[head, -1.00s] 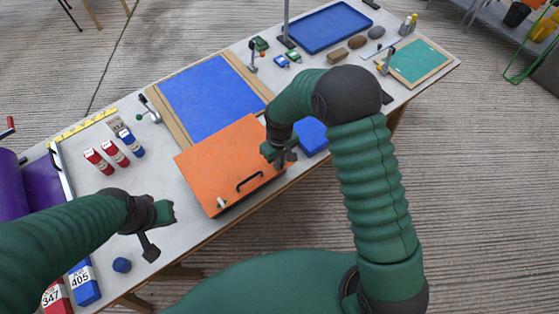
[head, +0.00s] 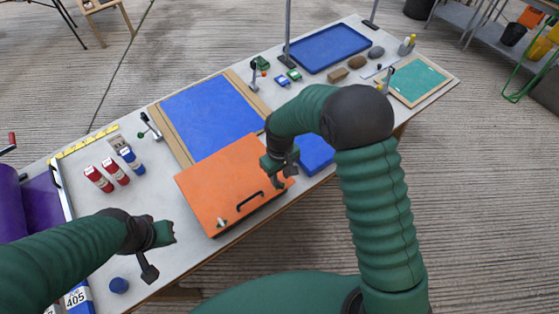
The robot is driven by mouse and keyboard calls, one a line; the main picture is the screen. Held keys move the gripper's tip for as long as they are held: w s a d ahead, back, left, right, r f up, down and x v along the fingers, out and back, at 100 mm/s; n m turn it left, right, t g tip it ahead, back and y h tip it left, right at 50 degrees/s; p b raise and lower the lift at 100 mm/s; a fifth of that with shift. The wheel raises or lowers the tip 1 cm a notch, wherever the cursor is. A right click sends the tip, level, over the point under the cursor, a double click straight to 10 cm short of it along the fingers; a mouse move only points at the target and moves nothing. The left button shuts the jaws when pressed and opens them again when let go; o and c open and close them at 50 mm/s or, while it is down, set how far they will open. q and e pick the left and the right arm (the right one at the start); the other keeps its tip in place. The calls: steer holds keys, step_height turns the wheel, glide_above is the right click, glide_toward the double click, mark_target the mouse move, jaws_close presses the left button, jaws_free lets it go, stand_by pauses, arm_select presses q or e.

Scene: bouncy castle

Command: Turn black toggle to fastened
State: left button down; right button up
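Several small toggle clamps stand on the table. One with a dark handle and yellow tip (head: 385,80) is at the edge of the green framed board (head: 418,80). A grey-levered clamp (head: 253,78) stands by the upper edge of the blue board (head: 210,112). Another clamp with a green tip (head: 150,126) stands by its left edge. Which one is the black toggle is too small to tell. My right gripper (head: 283,178) is over the right edge of the orange lid (head: 225,180), empty, its fingers apart. My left gripper (head: 158,255) hangs over the front left of the table, its fingers unclear.
Red and blue cylinders (head: 115,168) and a yellow ruler (head: 85,143) lie at the left. A small blue knob-like object (head: 119,286) stands near my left gripper.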

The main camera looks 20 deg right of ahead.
mark_target(279, 182)
step_height(279, 182, up, 14)
steer(key=b, duration=0.1)
steer(key=shift+w+f, duration=0.1)
steer(key=s+d+f+m+t, duration=0.1)
steer(key=s+d+f+m, duration=0.1)
steer(key=s, duration=0.5)
steer(key=s+d+f+m+t, duration=0.1)
steer(key=s+d+f+m, duration=0.1)
steer(key=s, duration=0.6)
steer(key=shift+d+f+t, duration=0.3)
steer(key=shift+d+f, duration=0.05)
steer(key=shift+d, duration=0.5)
steer(key=shift+s, duration=0.15)
steer(key=shift+d, duration=0.1)
